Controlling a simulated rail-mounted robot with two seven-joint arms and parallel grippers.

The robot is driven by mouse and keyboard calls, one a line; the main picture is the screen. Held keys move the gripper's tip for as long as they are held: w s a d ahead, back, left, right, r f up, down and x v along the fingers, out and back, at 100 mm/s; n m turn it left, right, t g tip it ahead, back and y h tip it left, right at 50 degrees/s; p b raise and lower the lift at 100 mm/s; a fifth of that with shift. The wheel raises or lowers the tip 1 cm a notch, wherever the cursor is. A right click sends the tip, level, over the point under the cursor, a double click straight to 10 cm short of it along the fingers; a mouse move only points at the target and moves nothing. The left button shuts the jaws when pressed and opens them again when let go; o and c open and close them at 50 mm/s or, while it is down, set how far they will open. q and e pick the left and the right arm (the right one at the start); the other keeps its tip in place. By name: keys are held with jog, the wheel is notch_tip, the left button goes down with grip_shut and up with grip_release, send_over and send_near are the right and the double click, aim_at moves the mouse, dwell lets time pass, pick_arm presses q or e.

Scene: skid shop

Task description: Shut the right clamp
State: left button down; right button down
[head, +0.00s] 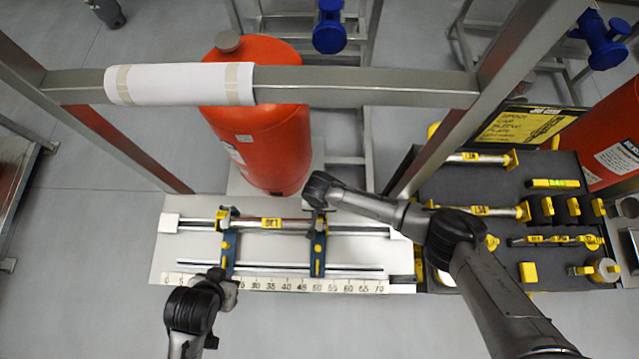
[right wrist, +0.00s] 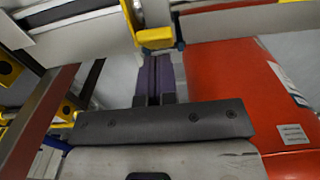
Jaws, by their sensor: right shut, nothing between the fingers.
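The right clamp (head: 318,252) is blue with yellow marks. It sits across the steel tube (head: 270,223) on the pale board. The head view does not show clearly whether it is open or shut. My right gripper (head: 318,190) is at its far end, by the tube, and my wrist partly hides that end. In the right wrist view my right gripper (right wrist: 157,62) is shut and empty, its fingertips close to a yellow part (right wrist: 155,37) of the clamp. My left gripper (head: 226,284) is by the ruler, near the left clamp (head: 228,248); its fingers are not clear.
An orange-red tank (head: 270,145) stands just beyond the board (head: 185,258). A metal frame (head: 400,88) crosses above it, with a white wrapped roll (head: 180,84). A dark foam tray (head: 465,185) with yellow-marked tools lies to the right, under my right arm.

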jog(key=shift+w+a+r, duration=0.1)
jog(key=shift+w+r+p, duration=0.15)
jog(key=shift+r+p, duration=1)
jog(key=r+p, duration=0.4)
jog(key=r, duration=0.1)
jog(key=shift+w+p, duration=0.4)
jog(key=s+a+r+n+y, duration=0.1)
jog(key=s+a+r+y, duration=0.15)
jog(key=s, duration=0.35)
jog(key=s+a+r+n+y, duration=0.2)
jog(key=s+a+r, duration=0.1)
jog(key=s, duration=0.3)
jog(key=s+d+r+t+h, duration=0.1)
jog(key=s+d+r, duration=0.2)
jog(key=d, duration=0.6)
jog(key=s+d+r+t+h, duration=0.1)
jog(key=s+d+r, duration=0.2)
jog(key=d, duration=0.6)
jog(key=s+d+r+t+h, duration=0.1)
jog(key=s+d+r+h, duration=0.1)
jog(key=s+d, duration=0.3)
jog(key=d+r, duration=0.1)
jog(key=d, duration=0.3)
jog(key=shift+s+r+m+t+p, duration=0.15)
jog(key=shift+r+m+t+p, duration=0.15)
jog(key=shift+r+m+t, duration=0.1)
